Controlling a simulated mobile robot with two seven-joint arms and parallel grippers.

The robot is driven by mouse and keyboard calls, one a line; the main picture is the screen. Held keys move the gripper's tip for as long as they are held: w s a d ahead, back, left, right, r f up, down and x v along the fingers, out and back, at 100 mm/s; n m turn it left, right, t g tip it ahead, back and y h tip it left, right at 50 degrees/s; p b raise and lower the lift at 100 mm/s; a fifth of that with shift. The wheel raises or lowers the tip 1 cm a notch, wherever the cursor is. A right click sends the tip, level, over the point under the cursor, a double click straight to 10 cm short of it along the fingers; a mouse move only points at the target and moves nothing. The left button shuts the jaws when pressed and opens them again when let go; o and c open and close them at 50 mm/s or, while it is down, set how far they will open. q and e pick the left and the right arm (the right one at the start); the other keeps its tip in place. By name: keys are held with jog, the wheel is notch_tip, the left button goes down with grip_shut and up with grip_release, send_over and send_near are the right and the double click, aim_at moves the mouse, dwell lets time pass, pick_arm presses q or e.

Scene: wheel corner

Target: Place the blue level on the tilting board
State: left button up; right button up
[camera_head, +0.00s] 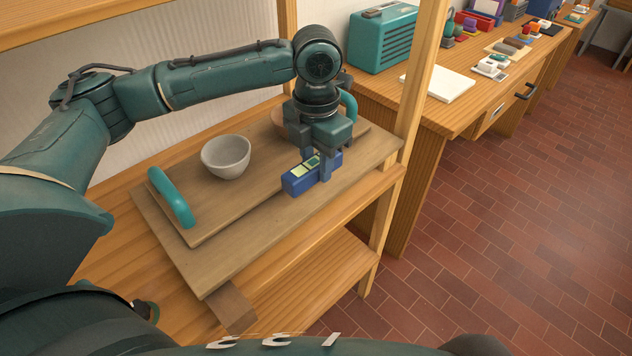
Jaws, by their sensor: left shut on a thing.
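The blue level (294,184), a short bar with pale green windows on top, is in the jaws of my left gripper (325,169). The gripper points down and is shut on it. The level is over the right front part of the tray and board; I cannot tell whether it touches them. The tilting board (222,270) is a wide wooden plank on the shelf. A wooden tray (208,222) with teal handles lies on it. A wooden block (233,306) shows at the board's near corner. My right gripper is not in view.
A grey bowl (226,157) stands on the tray, left of the level. A brownish round thing (279,121) is partly hidden behind my left gripper. A wooden post (420,75) rises at the right. Beyond it, a bench holds a teal radio-like box (382,40) and a white slab (445,83).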

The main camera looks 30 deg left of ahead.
aim_at(317, 194)
pick_arm(q)
notch_tip(317, 194, down, 5)
jog(key=shift+r, duration=0.1)
dwell(0.3)
jog(key=o, duration=1)
notch_tip(317, 194, up, 12)
dwell(0.4)
